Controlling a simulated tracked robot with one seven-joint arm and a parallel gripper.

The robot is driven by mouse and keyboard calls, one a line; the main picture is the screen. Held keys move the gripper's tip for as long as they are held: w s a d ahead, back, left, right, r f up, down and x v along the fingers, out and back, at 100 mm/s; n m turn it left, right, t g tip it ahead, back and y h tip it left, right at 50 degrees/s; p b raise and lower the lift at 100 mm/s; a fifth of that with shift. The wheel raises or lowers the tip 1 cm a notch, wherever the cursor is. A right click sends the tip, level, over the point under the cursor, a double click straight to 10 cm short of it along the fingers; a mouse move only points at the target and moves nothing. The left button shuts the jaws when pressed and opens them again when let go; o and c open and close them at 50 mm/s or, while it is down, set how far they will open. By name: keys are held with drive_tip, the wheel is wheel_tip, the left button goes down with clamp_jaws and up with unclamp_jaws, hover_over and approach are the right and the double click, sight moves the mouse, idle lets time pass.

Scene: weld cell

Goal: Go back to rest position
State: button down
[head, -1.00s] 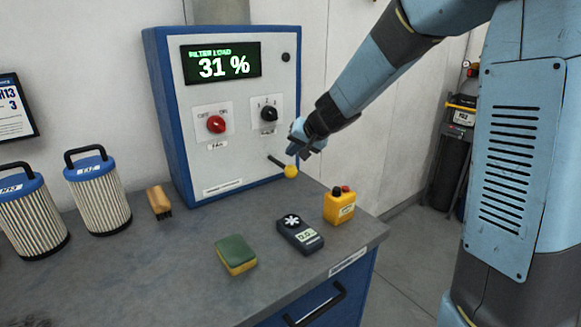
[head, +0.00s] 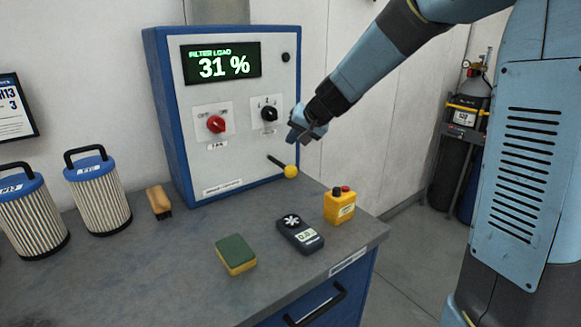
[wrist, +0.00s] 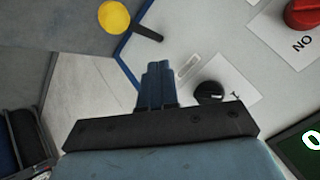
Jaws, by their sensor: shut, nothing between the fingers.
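My gripper (head: 296,137) is in front of the right side of the control box (head: 184,150), above the yellow-knobbed lever (head: 290,171) and apart from it. Its fingers are closed together with nothing between them, as the wrist view (wrist: 158,84) also shows. The black rotary switch (head: 268,113) is just up and left of the fingers in the head view. In the wrist view the yellow knob (wrist: 114,17) is at the top left, and the black switch (wrist: 209,92) is right of the fingers.
The box also has a red knob (head: 216,124) and a display (head: 221,63) reading 31 %. A gas cylinder rack (head: 458,150) stands behind right.

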drive_tip(key=s+d+r+h, duration=0.1)
drive_tip(key=s+d+h, duration=0.1)
drive_tip(key=s+d, duration=0.4)
drive_tip(key=s+d+r+g+h, duration=0.1)
drive_tip(key=s+d, duration=0.6)
drive_tip(key=s, duration=0.9)
drive_tip(key=s+d+r+n+h, duration=0.1)
drive_tip(key=s+d+r+h, duration=0.1)
drive_tip(key=s+d, duration=0.5)
drive_tip(key=shift+s+h, duration=0.5)
drive_tip(key=shift+s, duration=1.75)
drive_tip(key=shift+d, duration=0.1)
